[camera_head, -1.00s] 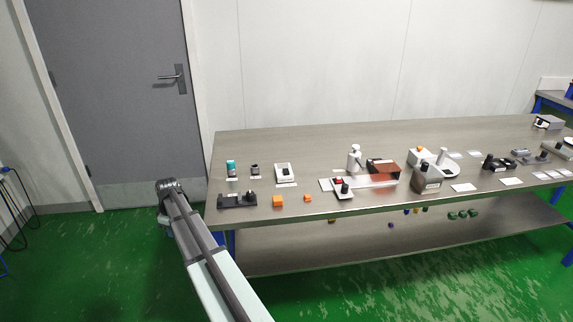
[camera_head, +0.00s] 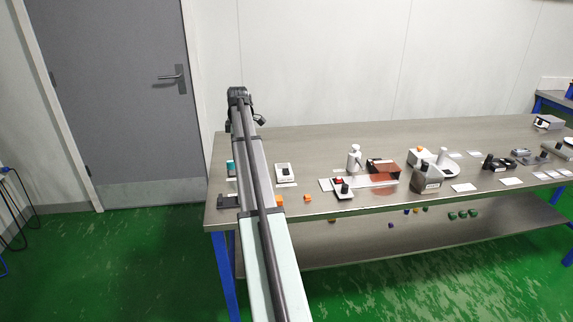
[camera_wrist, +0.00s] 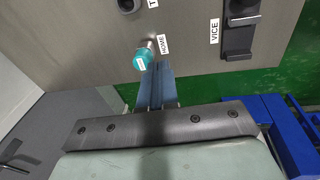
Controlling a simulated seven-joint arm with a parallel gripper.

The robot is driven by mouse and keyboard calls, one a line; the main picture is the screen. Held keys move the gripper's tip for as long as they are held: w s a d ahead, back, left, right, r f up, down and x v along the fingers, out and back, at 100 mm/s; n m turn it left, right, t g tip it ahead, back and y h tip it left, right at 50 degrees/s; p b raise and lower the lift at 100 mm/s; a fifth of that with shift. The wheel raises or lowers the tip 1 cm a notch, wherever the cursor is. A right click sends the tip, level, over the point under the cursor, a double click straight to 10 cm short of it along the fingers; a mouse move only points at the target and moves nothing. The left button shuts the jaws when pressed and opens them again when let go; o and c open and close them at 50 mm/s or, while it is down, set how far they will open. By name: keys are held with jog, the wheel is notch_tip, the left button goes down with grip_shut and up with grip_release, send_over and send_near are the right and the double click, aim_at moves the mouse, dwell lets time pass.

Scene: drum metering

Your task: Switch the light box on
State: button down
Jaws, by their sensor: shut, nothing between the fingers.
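My gripper (camera_wrist: 156,70) shows in the wrist view with its two blue-grey fingers together and empty. Its tips are beside the teal-capped bottle, near the "HOME" label; the height between them is hard to judge. In the head view my arm rises over the left end of the bench and hides the gripper. No item in view is clearly marked as the light box. A small white box with a black part on top (camera_head: 285,173) stands right of my arm, and a grey box (camera_head: 548,122) stands at the far right; I cannot tell whether either is it.
The teal-capped bottle (camera_wrist: 143,60) stands at the bench's left end. A black vice (camera_wrist: 238,30) is near the front edge, partly behind my arm in the head view. Orange blocks (camera_head: 308,198), a white pump bottle (camera_head: 354,158) and a grey device (camera_head: 427,178) stand further right. The back strip is clear.

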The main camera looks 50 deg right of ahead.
notch_tip(320, 180, up, 4)
jog(key=g, duration=0.2)
send_over(287, 170)
jog(key=shift+w+d+f+n+y, duration=0.1)
jog(key=shift+f+n+y, duration=0.05)
jog(key=shift+n+y, duration=0.15)
jog(key=shift+f, duration=0.15)
notch_tip(287, 170, down, 14)
jog(key=shift+r, duration=0.1)
